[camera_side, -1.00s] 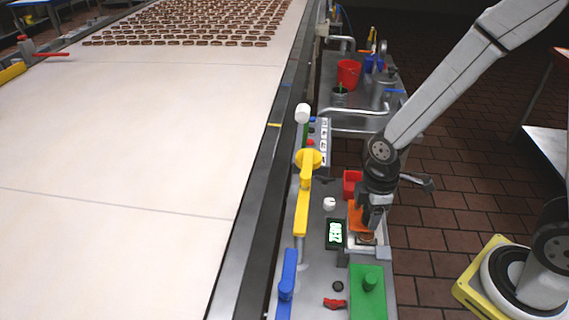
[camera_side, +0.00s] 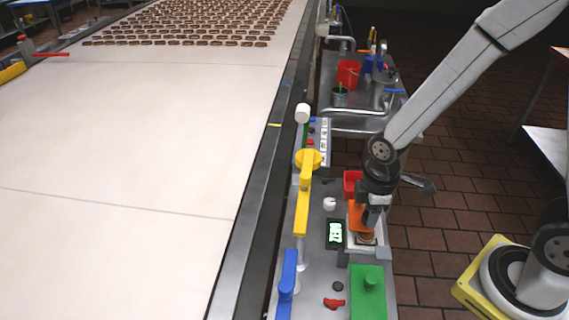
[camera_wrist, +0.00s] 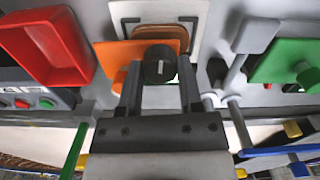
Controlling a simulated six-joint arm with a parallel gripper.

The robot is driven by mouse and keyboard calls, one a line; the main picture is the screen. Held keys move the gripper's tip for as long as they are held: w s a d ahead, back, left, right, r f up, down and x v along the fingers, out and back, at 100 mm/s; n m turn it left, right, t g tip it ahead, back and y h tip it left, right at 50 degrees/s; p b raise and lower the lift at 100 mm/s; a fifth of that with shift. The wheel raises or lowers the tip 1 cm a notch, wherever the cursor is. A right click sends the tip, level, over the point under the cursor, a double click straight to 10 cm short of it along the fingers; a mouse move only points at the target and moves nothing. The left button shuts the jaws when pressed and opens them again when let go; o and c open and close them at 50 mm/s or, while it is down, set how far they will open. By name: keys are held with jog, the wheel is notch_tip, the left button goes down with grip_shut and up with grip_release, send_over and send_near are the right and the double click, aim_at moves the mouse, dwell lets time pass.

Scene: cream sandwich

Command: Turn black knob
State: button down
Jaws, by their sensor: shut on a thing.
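The black knob (camera_wrist: 160,64) is a round dark cap with a short white mark. In the wrist view it sits between my two fingertips, in front of an orange plate (camera_wrist: 122,52). My gripper (camera_wrist: 160,82) is shut on the knob, one finger on each side. In the side view my gripper (camera_side: 374,216) points down beside the orange plate (camera_side: 354,213), and I cannot make out the knob there.
A red bin (camera_side: 352,184) stands behind my gripper. A green block (camera_side: 367,294) lies in front. Yellow (camera_side: 303,195) and blue levers (camera_side: 288,275) stand along the conveyor's edge.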

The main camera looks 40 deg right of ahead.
jog(key=m, duration=0.5)
jog(key=shift+m, duration=0.3)
jog(key=m, duration=0.5)
jog(key=shift+m, duration=0.4)
jog(key=c, duration=0.5)
grip_release()
jog(key=shift+c, duration=0.2)
jog(key=shift+r, duration=0.15)
jog(key=shift+r, duration=3.75)
